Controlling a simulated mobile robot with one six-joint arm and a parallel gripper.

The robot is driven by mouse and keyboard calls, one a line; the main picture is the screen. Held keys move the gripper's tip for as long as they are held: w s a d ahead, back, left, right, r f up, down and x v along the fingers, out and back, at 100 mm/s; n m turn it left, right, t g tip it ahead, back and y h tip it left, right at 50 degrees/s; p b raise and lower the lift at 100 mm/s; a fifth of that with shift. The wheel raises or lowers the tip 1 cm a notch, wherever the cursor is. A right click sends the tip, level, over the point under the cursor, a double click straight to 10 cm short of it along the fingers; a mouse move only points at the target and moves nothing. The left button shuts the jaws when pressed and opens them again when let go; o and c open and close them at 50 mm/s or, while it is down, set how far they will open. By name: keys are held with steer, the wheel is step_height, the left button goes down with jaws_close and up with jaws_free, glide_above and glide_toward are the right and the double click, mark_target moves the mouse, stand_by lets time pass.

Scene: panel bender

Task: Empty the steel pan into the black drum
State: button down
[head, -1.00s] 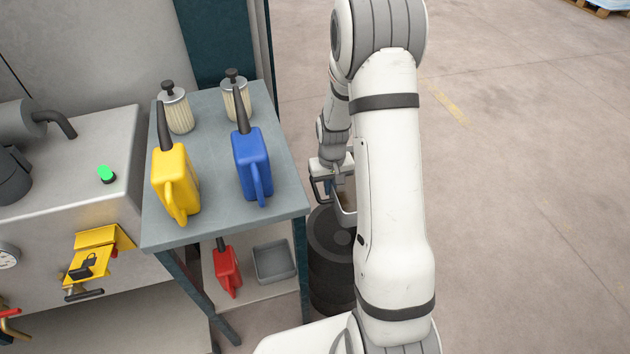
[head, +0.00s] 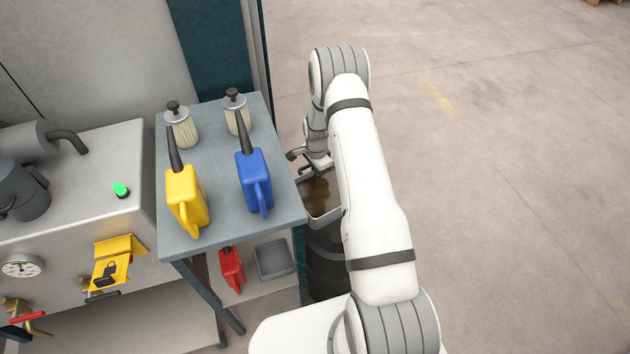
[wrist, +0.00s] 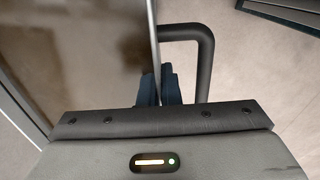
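The steel pan (head: 325,217) is in my gripper to the right of the table, with its inside showing and dark brown liquid or residue on its bottom. The pan also fills the left of the wrist view (wrist: 75,60), with its black loop handle (wrist: 205,45) to the right of its rim. My gripper (wrist: 158,90) has its dark fingers close together at the pan's rim beside the handle. In the head view my gripper (head: 312,170) is at the pan's far side, partly hidden. The black drum (head: 325,265) stands below the pan, its top mostly hidden by pan and arm.
A grey table (head: 225,190) beside the drum carries a yellow can (head: 186,200), a blue can (head: 254,182) and two filter-like cylinders. Its lower shelf holds a red can (head: 231,268) and a grey tray (head: 273,260). Open floor lies to the right.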

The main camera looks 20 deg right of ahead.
mark_target(313, 182)
steer(key=f+m, duration=0.2)
steer(key=a+f+m, duration=0.1)
steer(key=f+m, duration=0.2)
steer(key=m, duration=0.1)
steer(key=shift+s+a+f+m+p, duration=0.2)
steer(key=shift+a+f+m+p, duration=0.05)
steer(key=shift+f+m+p, duration=0.15)
steer(key=shift+s+a+f+m, duration=0.15)
steer(key=shift+a+f+m, duration=0.15)
steer(key=shift+f+m, duration=0.55)
steer(key=shift+y, duration=0.3)
steer(key=shift+b, duration=0.4)
steer(key=shift+f+t+y+b, duration=0.25)
steer(key=shift+t+y+b, duration=0.05)
steer(key=shift+b, duration=0.9)
steer(key=y+b, duration=0.1)
steer(key=b, duration=0.4)
steer(key=t+y+b, duration=0.1)
steer(key=b, duration=0.5)
steer(key=shift+f+y, duration=0.25)
steer(key=shift+y, duration=0.05)
steer(key=b, duration=0.2)
steer(key=t+y+b, duration=0.1)
steer(key=b, duration=0.2)
steer(key=shift+s+d+r, duration=0.2)
steer(key=shift+d+r, duration=0.05)
steer(key=shift+d+r+y+b, duration=0.15)
steer(key=shift+y+b, duration=0.35)
steer(key=shift+b, duration=0.45)
